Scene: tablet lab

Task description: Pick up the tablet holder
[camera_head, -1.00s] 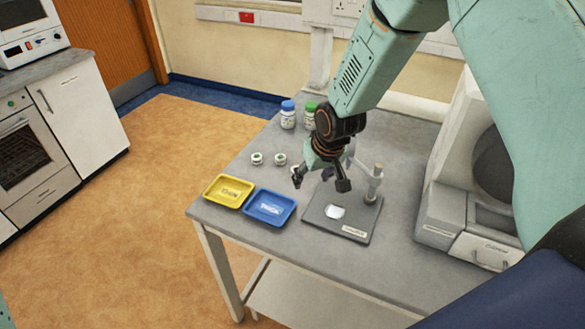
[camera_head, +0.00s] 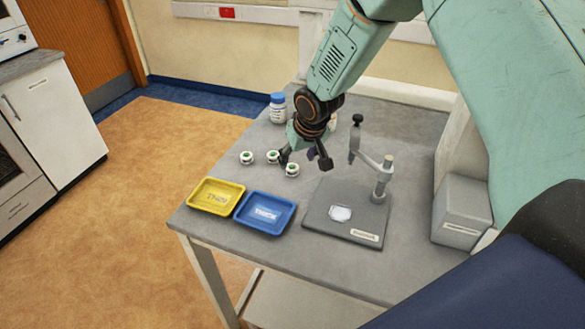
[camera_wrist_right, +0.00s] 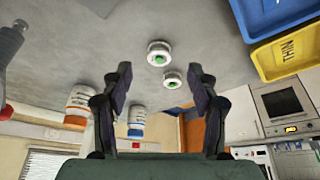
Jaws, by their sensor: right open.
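Three small round white tablet holders with green centres stand on the grey table: a left one (camera_head: 247,157), a middle one (camera_head: 273,156) and a right one (camera_head: 292,170). My right gripper (camera_head: 305,160) is open and empty, above the table close to the right and middle holders. In the right wrist view, two holders (camera_wrist_right: 159,53) (camera_wrist_right: 172,80) show beyond and between the open fingers (camera_wrist_right: 158,90), not touched. I cannot tell which two these are. My left gripper is not in view.
A yellow tray (camera_head: 216,182) and a blue tray (camera_head: 264,199) lie at the table's front left. A grey stand with an upright post (camera_head: 381,180) is right of the gripper. A blue-capped bottle (camera_head: 277,108) stands behind; my arm hides part of the back.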

